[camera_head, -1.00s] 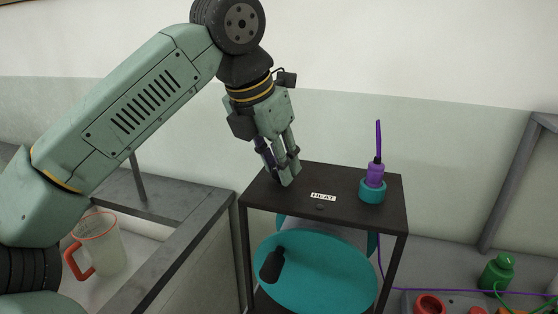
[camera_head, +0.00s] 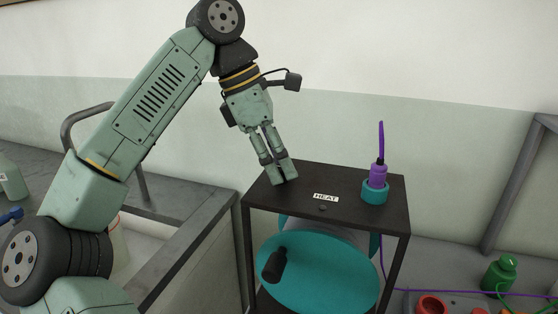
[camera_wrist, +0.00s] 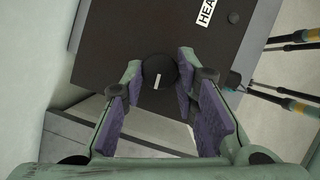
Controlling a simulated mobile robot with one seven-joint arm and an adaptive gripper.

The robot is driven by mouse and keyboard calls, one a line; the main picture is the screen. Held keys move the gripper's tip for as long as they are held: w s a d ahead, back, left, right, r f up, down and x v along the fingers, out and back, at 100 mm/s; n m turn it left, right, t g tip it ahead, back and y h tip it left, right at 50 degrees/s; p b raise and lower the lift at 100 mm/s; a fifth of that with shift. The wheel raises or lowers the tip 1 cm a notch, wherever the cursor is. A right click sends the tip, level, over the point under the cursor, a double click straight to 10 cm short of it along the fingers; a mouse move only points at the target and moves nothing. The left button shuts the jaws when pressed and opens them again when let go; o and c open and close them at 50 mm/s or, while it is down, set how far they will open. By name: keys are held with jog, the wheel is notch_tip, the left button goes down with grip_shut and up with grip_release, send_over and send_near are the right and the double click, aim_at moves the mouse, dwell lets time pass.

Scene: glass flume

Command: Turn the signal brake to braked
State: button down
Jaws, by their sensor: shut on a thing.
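A round black knob (camera_wrist: 158,72) with a white pointer line sits on the dark top of a stand; I take it for the signal brake, though no such label shows. The line runs nearly up and down in the wrist view, leaning slightly right toward its top. My gripper (camera_wrist: 157,80) is shut on the knob, its purple-padded fingers on either side. In the head view my gripper (camera_head: 284,181) points down at the left part of the stand top (camera_head: 345,212), and its fingers hide the knob there.
A HEAT label (camera_head: 326,198) lies right of my gripper, with a small dark button (camera_head: 322,208) nearby. A purple plug stands in a teal socket (camera_head: 374,192) at the top's right. A teal drum (camera_head: 318,285) with a black handle is below. A grey rail (camera_head: 190,235) runs left.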

jog(key=shift+m+g, duration=0.3)
jog(key=shift+m, duration=0.3)
jog(key=c, duration=1.3)
grip_release()
jog(key=shift+w+r, duration=0.1)
jog(key=v, duration=0.7)
jog(key=shift+a+r, duration=0.15)
